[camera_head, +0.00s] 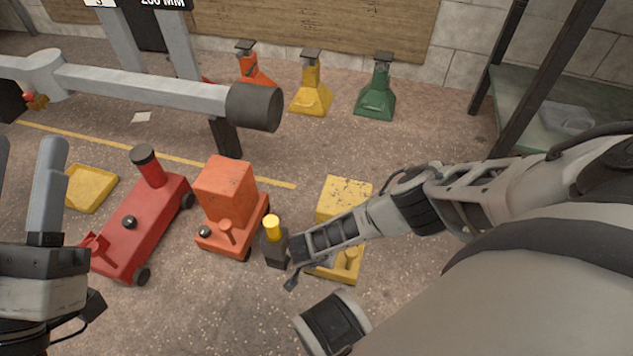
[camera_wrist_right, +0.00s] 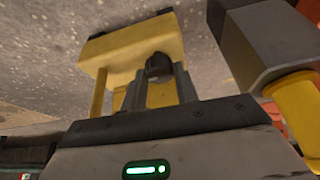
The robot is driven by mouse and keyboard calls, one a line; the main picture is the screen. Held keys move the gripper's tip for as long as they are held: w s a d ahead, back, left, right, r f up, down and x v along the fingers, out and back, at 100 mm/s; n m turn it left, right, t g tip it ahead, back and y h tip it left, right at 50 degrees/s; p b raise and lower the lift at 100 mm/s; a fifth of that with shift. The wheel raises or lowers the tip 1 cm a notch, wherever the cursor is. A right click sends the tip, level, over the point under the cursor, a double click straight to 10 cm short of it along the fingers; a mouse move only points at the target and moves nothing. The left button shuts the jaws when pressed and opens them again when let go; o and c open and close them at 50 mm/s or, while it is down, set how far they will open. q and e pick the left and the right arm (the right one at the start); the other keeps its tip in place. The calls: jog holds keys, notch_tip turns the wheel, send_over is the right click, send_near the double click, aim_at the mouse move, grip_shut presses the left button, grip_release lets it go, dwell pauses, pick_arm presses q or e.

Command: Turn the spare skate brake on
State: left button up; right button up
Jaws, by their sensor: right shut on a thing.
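A yellow skate (camera_head: 344,193) stands right of the orange skate (camera_head: 225,185) and the red skate (camera_head: 138,225) on the floor. My right arm crosses in front of the yellow skate and hides part of it. In the right wrist view the yellow skate (camera_wrist_right: 135,45) has a small black knob (camera_wrist_right: 158,64). My right gripper (camera_wrist_right: 160,84) is shut on this knob. Which way the knob is turned cannot be told. My left gripper (camera_head: 24,165) is at the left edge, open and empty, its fingers pointing up in the picture.
A dark block with a yellow cap (camera_head: 272,238) stands close beside my right gripper. A grey beam (camera_head: 150,88) spans the upper left. Orange, yellow and green jacks (camera_head: 376,95) stand by the wall. A yellow tray (camera_head: 90,188) lies at left.

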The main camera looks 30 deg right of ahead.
dwell(0.4)
jog(key=o, duration=1)
